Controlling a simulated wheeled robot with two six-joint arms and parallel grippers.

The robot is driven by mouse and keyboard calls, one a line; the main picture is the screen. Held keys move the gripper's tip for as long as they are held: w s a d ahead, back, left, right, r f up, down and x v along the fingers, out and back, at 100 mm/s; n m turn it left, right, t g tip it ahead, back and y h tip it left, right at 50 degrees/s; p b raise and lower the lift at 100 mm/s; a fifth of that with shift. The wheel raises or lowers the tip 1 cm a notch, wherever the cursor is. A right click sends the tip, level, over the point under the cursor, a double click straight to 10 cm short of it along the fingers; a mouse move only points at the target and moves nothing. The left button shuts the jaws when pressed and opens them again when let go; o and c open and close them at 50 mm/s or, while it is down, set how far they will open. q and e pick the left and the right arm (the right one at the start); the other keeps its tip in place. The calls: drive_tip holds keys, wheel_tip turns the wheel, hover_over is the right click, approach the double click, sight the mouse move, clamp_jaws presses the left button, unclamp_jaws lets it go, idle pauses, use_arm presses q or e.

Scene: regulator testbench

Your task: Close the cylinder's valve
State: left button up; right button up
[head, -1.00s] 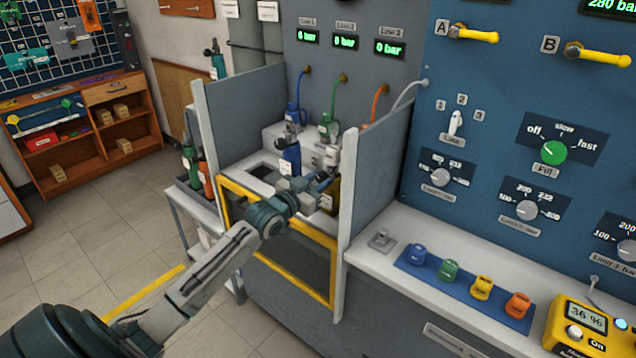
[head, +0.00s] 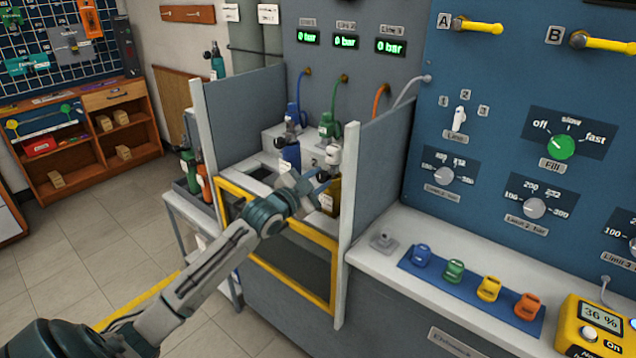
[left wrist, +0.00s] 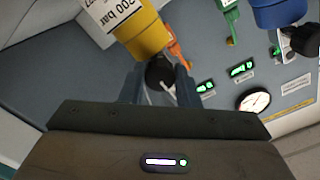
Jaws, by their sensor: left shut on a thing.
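A yellow cylinder (head: 335,188) stands in the bench's open bay, with a grey-white fitting above it, partly hidden by my left gripper. In the left wrist view the yellow cylinder (left wrist: 146,38) shows its "300 bar" label, and its black valve knob (left wrist: 158,72) sits between my finger tips. My left gripper (head: 322,180) reaches into the bay from the left and is shut on that knob; it also shows in the left wrist view (left wrist: 160,85). How far the valve is turned cannot be told. My right gripper is not in view.
A blue cylinder (head: 290,154) stands left of the yellow one. Grey side walls (head: 377,165) and a yellow-framed front guard (head: 290,310) bound the bay. Blue, green and orange hoses hang behind. Three line displays (head: 345,42) read 0 bar. Coloured caps (head: 453,270) lie on the right counter.

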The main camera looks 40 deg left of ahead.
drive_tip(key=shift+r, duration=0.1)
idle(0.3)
use_arm(q)
drive_tip(key=o, duration=1)
drive_tip(key=shift+s+a+p, duration=0.1)
drive_tip(key=shift+s+a, duration=0.05)
drive_tip(key=shift+s, duration=1.65)
drive_tip(key=shift+s+a+p, duration=0.15)
drive_tip(key=shift+s, duration=1.65)
drive_tip(key=shift+s+a+p, duration=0.1)
drive_tip(key=shift+s+a, duration=0.05)
drive_tip(key=shift+s, duration=1.65)
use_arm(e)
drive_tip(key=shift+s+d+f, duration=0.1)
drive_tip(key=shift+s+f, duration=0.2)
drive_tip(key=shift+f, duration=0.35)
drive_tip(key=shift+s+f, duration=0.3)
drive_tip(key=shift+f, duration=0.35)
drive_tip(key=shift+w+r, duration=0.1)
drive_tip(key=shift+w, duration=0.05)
